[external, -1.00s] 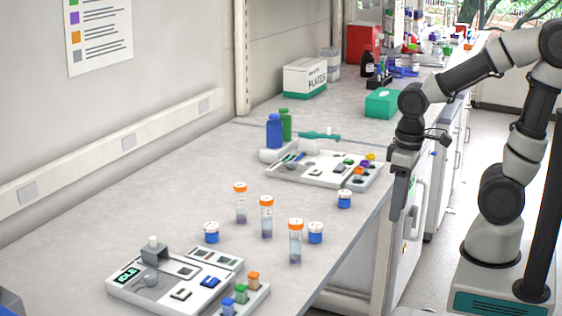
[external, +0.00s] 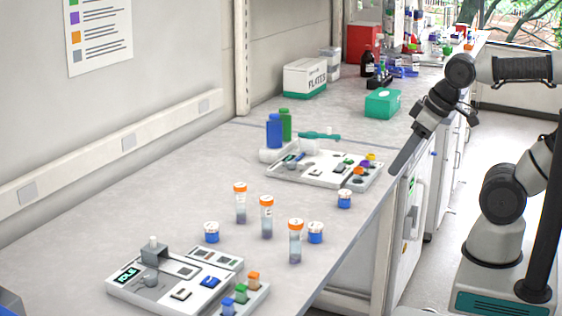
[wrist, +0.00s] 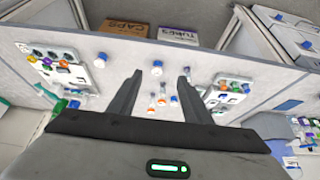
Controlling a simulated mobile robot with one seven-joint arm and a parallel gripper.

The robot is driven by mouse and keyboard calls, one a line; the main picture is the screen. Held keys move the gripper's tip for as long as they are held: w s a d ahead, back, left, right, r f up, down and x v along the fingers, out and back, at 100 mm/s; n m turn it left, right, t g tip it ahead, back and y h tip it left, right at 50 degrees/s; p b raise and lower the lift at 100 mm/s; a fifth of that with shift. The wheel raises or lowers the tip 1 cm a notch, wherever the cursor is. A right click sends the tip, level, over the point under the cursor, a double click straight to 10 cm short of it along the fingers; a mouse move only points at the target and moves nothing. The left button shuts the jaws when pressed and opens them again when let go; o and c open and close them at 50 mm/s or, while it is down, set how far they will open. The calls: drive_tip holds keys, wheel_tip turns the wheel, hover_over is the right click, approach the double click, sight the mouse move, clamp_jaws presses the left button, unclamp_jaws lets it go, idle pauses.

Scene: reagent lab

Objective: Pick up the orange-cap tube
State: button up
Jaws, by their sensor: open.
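Three clear tubes with orange caps stand upright on the bench in the external view: a back one (external: 240,204), a middle one (external: 267,218) and a front one (external: 296,242). In the wrist view small orange caps (wrist: 151,110) show beyond and between my fingers. My gripper (external: 393,170) is over the bench's right edge, right of the tubes and well apart from them. Its two fingers (wrist: 160,77) are spread with nothing between them. I cannot tell which orange-cap tube is meant.
Blue-and-white jars (external: 211,232) (external: 315,233) (external: 344,198) stand around the tubes. A device with coloured blocks (external: 160,290) is in front, and a tray (external: 315,170) with blue (external: 274,131) and green (external: 286,120) bottles is behind.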

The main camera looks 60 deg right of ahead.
idle(0.3)
drive_tip(key=n+g+h, duration=0.2)
drive_tip(key=n, duration=2.9)
hover_over(264, 222)
drive_tip(key=s, duration=0.5)
wheel_tip(264, 222, down, 7)
drive_tip(key=x, duration=0.7)
drive_tip(key=b+x, duration=0.1)
drive_tip(key=x, duration=0.3)
drive_tip(key=shift+w+a+f, duration=0.2)
drive_tip(key=shift+a+f, duration=0.05)
drive_tip(key=shift+f, duration=0.1)
drive_tip(key=shift+w+b+x, duration=0.2)
drive_tip(key=shift+x, duration=1.15)
drive_tip(key=shift+w+b+x, duration=0.15)
drive_tip(key=shift+w+x, duration=0.1)
drive_tip(key=shift+x, duration=1.1)
drive_tip(key=shift+a+r, duration=0.1)
drive_tip(key=shift+r, duration=0.05)
